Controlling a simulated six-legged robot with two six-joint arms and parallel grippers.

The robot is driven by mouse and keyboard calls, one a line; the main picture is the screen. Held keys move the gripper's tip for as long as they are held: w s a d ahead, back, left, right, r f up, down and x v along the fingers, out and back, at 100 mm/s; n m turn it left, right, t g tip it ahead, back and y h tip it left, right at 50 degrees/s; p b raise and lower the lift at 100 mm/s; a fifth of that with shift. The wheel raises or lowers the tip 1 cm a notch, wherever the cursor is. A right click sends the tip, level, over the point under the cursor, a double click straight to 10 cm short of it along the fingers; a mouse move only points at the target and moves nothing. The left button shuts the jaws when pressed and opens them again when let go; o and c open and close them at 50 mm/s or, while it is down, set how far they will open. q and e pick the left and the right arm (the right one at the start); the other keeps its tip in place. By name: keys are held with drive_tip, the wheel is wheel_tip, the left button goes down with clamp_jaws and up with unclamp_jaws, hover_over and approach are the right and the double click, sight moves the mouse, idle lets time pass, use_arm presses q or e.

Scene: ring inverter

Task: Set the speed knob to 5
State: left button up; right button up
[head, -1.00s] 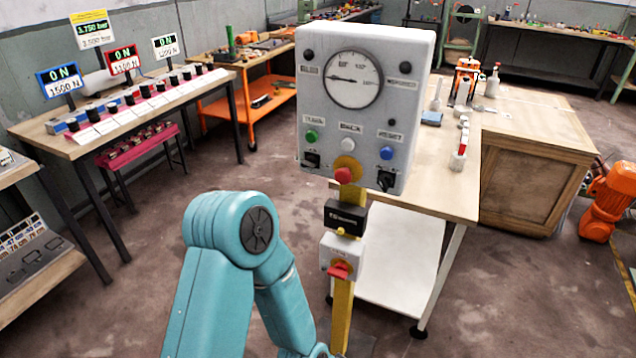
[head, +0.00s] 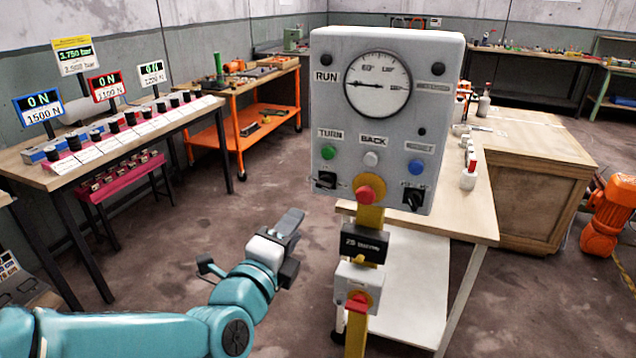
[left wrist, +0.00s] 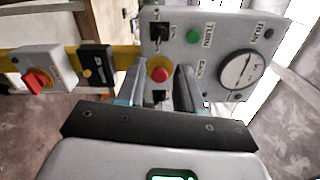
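The grey control panel (head: 390,110) stands on a yellow post right of centre in the head view. I cannot read which is labelled speed, nor any number. My left gripper (head: 285,240) is left of the panel's lower part, apart from it. In the left wrist view its two fingers (left wrist: 160,80) are spread, with nothing held. The red mushroom button (left wrist: 159,69) shows between them. My right gripper is not in view.
Green, white and blue buttons (head: 371,160) and a dial gauge (head: 378,85) sit on the panel. A black box (head: 362,244) and a red-knobbed grey box (head: 357,284) are on the post below. A wooden workbench (head: 500,185) is behind.

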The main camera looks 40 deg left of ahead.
use_arm(q)
drive_tip(key=p, duration=0.9)
approach(322, 187)
drive_tip(key=p+x, duration=0.1)
drive_tip(key=x, duration=0.6)
drive_tip(key=shift+w+a, duration=0.2)
drive_tip(key=shift+w, duration=0.5)
clamp_jaws()
